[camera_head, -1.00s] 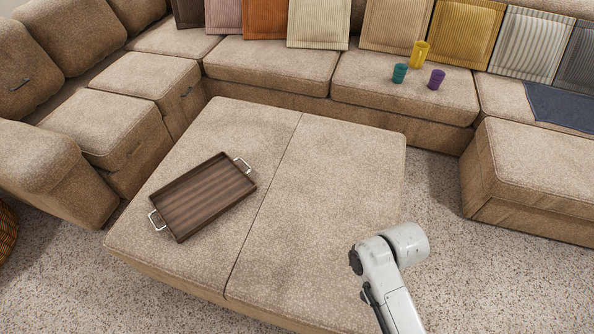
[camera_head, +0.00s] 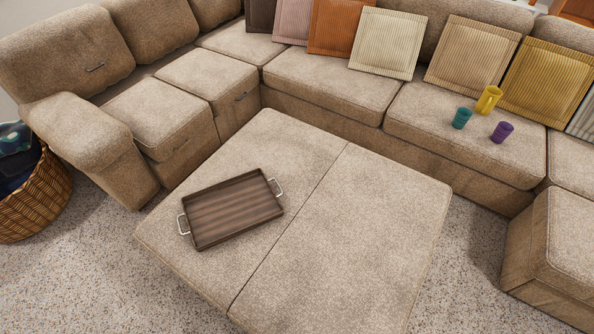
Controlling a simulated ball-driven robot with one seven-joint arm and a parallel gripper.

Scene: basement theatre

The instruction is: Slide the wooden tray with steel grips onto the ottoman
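The wooden tray (camera_head: 234,208) is dark brown and rectangular, with a steel grip at each short end. It lies flat and empty on the left part of the large beige ottoman (camera_head: 350,240), wholly on its top. A seam divides the ottoman's top to the right of the tray. My gripper and arm are out of view.
A beige sectional sofa (camera_head: 310,80) with several cushions wraps the back and left. A yellow pitcher (camera_head: 488,99), a teal cup (camera_head: 461,118) and a purple cup (camera_head: 502,132) stand on its seat. A wicker basket (camera_head: 38,200) is at far left. Speckled floor lies in front.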

